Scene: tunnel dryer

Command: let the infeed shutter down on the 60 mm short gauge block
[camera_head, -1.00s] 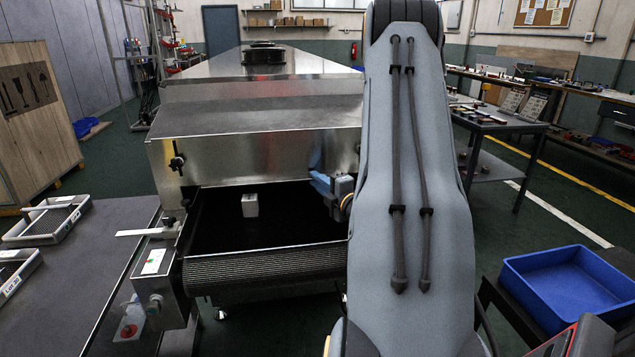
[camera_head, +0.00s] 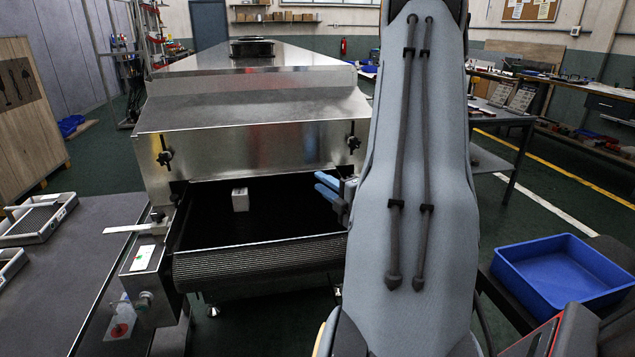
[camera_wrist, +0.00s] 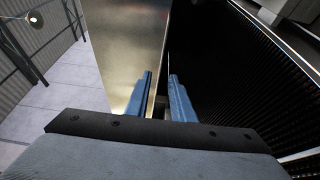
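The infeed shutter (camera_head: 250,150) is the steel front panel across the dryer mouth, with a black knob at its left (camera_head: 165,158) and right (camera_head: 353,142). Its lower edge is raised above the dark belt. The pale gauge block (camera_head: 240,200) stands upright on the belt in the opening, left of centre, with a gap visible to the shutter. My gripper (camera_head: 327,185) is at the right of the opening, below the right knob. In the wrist view its two blue fingers (camera_wrist: 162,98) are apart, beside a steel face (camera_wrist: 130,45). A small dark thing shows between them, unclear what.
The belt's ribbed front roller (camera_head: 255,262) spans the opening. A side bench (camera_head: 70,260) with trays stands at the left. A blue bin (camera_head: 560,272) is at the right. My arm hides the dryer's right side.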

